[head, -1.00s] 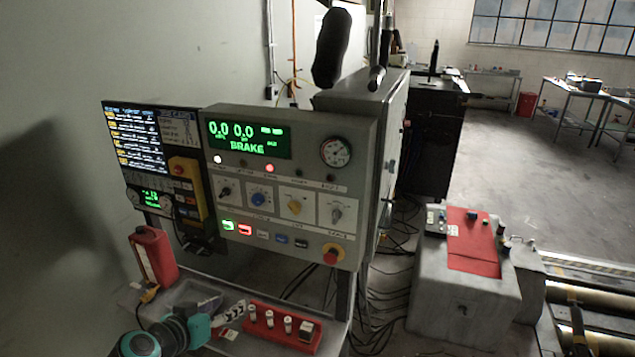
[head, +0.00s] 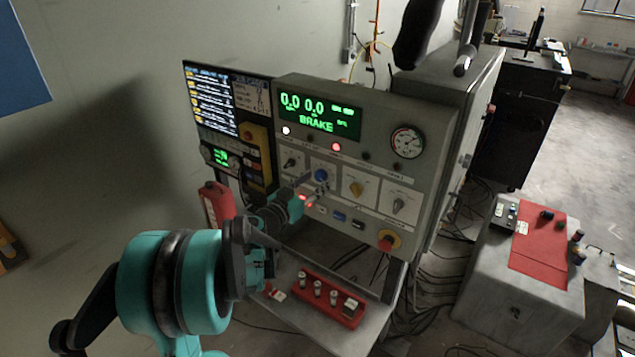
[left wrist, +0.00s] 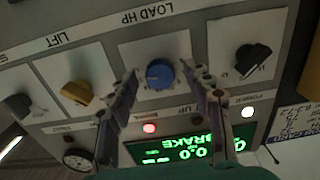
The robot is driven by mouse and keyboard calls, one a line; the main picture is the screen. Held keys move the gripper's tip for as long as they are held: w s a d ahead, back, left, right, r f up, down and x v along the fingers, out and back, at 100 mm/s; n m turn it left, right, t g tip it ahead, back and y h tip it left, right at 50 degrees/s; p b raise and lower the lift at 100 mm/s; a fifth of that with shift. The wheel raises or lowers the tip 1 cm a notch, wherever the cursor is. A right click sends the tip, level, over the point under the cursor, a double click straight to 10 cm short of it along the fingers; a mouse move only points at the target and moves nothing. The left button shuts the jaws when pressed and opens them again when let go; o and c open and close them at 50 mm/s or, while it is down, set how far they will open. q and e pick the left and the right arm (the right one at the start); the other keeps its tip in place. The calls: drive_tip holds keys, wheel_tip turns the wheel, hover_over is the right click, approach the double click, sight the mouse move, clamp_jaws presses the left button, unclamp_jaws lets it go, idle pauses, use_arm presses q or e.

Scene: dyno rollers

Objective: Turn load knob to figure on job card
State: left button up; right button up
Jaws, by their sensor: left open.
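The blue load knob (head: 321,175) is on the grey control panel (head: 377,123), in the column marked LOAD HP. It also shows in the left wrist view (left wrist: 159,74), upside down. My left gripper (head: 312,190) is in front of the panel, open, with its fingers pointing at the blue knob. In the left wrist view my left gripper (left wrist: 158,78) has one finger on each side of the knob; I cannot tell whether they touch it. A white card (head: 251,94) hangs beside the screen; its writing is too small to read. The display reads 0.0 0.0 BRAKE.
A black knob (head: 290,162), a yellow knob (head: 357,189) and a grey knob (head: 399,206) flank the load knob. Lit buttons sit below. A red emergency stop (head: 388,240) is at lower right. A red tray (head: 328,296) lies on the shelf beneath.

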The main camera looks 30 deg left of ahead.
use_arm(q)
drive_tip(key=shift+w, duration=0.35)
drive_tip(key=c, duration=1.2)
drive_tip(key=shift+o, duration=0.2)
